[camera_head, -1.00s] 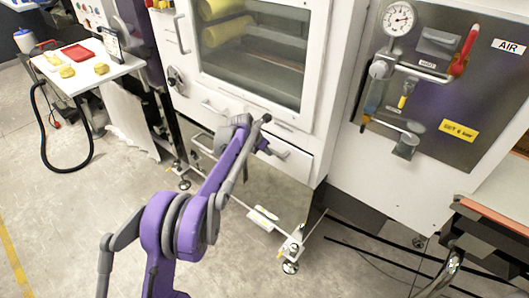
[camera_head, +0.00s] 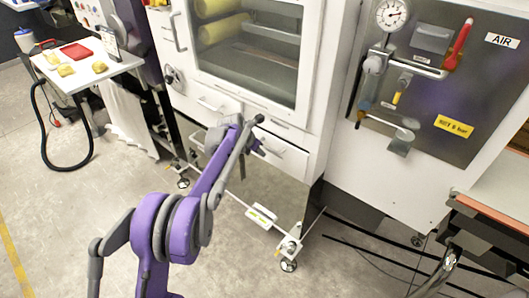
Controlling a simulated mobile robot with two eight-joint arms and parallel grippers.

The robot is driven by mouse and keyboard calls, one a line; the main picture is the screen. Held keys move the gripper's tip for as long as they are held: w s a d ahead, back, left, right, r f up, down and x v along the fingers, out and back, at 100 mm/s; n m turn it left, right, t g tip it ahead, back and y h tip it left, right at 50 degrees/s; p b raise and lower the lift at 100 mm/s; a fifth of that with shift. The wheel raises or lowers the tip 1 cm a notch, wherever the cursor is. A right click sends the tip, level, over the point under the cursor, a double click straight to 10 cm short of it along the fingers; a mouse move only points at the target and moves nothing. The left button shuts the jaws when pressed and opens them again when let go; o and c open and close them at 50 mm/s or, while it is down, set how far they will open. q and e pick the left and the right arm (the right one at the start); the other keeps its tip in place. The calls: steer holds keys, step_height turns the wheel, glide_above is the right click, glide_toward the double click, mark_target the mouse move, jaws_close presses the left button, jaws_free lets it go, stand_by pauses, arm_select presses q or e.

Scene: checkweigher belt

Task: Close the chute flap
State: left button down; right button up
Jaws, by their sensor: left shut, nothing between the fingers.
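My left arm reaches up from the bottom left, and its gripper (camera_head: 259,140) is at the lower front of the white cabinet. The gripper is shut and empty; its fingertips are small and partly hidden by my wrist. Just behind and to the right is a white front panel (camera_head: 290,160) with a bar handle. I cannot tell whether this is the chute flap, or whether the gripper touches it. A second white panel (camera_head: 218,104) with a handle is to its left. My right gripper is out of view.
A wheeled frame with a shiny panel (camera_head: 270,190) stands under the cabinet. A grey air panel (camera_head: 485,80) with a gauge (camera_head: 392,14) and red lever (camera_head: 459,42) is at right. A side table (camera_head: 112,67) is at left. The floor at lower left is mostly clear.

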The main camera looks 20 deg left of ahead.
arm_select(q)
step_height(320, 180, up, 9)
steer(key=w+p, duration=0.1)
steer(key=w, duration=0.1)
steer(key=shift+w+d+f+p, duration=0.15)
steer(key=shift+w+d+p, duration=0.05)
steer(key=shift+w+p, duration=0.15)
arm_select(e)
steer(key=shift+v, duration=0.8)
